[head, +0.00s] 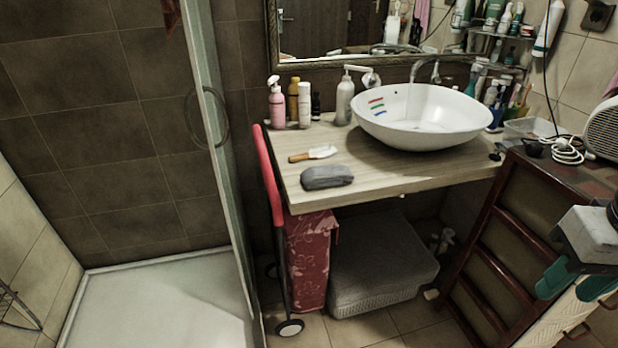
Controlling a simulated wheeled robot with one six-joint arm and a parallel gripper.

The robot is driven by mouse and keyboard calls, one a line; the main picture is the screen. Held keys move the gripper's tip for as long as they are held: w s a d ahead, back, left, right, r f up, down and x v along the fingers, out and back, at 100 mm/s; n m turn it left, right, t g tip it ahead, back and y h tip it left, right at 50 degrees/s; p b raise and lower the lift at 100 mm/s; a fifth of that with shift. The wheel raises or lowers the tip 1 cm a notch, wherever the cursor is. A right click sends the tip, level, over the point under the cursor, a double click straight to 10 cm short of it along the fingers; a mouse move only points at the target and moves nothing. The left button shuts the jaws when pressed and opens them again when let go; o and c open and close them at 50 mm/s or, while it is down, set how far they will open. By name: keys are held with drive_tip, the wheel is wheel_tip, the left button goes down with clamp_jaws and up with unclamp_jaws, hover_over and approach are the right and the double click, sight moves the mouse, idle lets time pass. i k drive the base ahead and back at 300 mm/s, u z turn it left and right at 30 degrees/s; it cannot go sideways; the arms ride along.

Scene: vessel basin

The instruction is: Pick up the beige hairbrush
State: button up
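A brush with a brown handle and a pale, whitish-beige head (313,153) lies flat on the wooden countertop (400,180), left of the basin and behind a folded grey towel. My gripper (576,284) is at the right edge of the head view, low and far to the right of the brush. Its two teal fingers are apart, and I see nothing held between them. Part of the gripper is cut off by the picture edge.
The grey towel (327,177) lies at the counter's front edge. A white basin (422,115) stands to the right. A pink bottle (277,103) and other bottles stand behind. A dark wooden cabinet (520,235) stands between my gripper and the counter.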

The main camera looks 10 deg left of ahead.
sight(319, 153)
drive_tip(key=u, duration=0.5)
drive_tip(key=k, duration=0.1)
drive_tip(key=z, duration=1.05)
drive_tip(key=i, duration=1.3)
drive_tip(key=u, duration=1)
drive_tip(key=i, duration=0.4)
drive_tip(key=u, duration=1.45)
